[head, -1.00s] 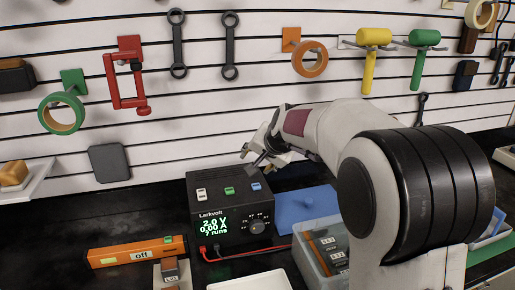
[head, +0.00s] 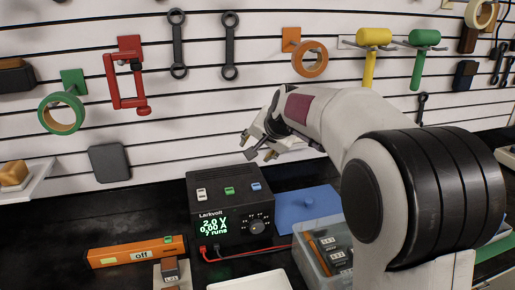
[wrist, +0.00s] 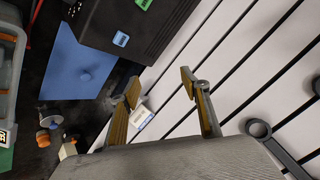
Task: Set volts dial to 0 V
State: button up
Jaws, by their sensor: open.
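The black Larkvolt power supply (head: 215,193) stands on the dark bench. Its green display (head: 214,225) reads 2.0 V, 0.00 A and 7 runs. The volts dial (head: 257,227) is a round knob on the right of the front face, ringed by small marks. My gripper (head: 258,148) is above and behind the supply, near the slatted wall, apart from the dial. In the wrist view my gripper (wrist: 160,88) is open with nothing between the fingers. That view shows part of the supply (wrist: 110,25) at the top; the dial is not visible there.
An orange level-like bar (head: 120,254) marked "off" lies left. Red leads (head: 260,250) run before the supply. Tools hang on the wall.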

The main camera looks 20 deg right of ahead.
jog(key=s+a+f, duration=0.1)
jog(key=s+a+f+n+g, duration=0.1)
jog(key=a+f, duration=0.1)
jog(key=s+a+f+n, duration=0.1)
jog(key=a+f, duration=0.1)
jog(key=shift+s+g, duration=0.25)
jog(key=shift+g, duration=0.05)
jog(key=s+f+n, duration=0.1)
jog(key=s+f, duration=0.1)
jog(key=s+f+n+g, duration=0.1)
jog(key=s+f, duration=0.1)
jog(key=shift+a+f+n+g+h, duration=0.15)
jog(key=shift+f+n+g+h, duration=0.15)
jog(key=shift+n, duration=0.1)
jog(key=n+g+h, duration=0.1)
jog(key=n+g, duration=0.1)
jog(key=n, duration=0.1)
send_near(256, 226)
notch_tip(256, 226, down, 2)
jog(key=shift+f, duration=0.1)
jog(key=shift+w+f, duration=0.1)
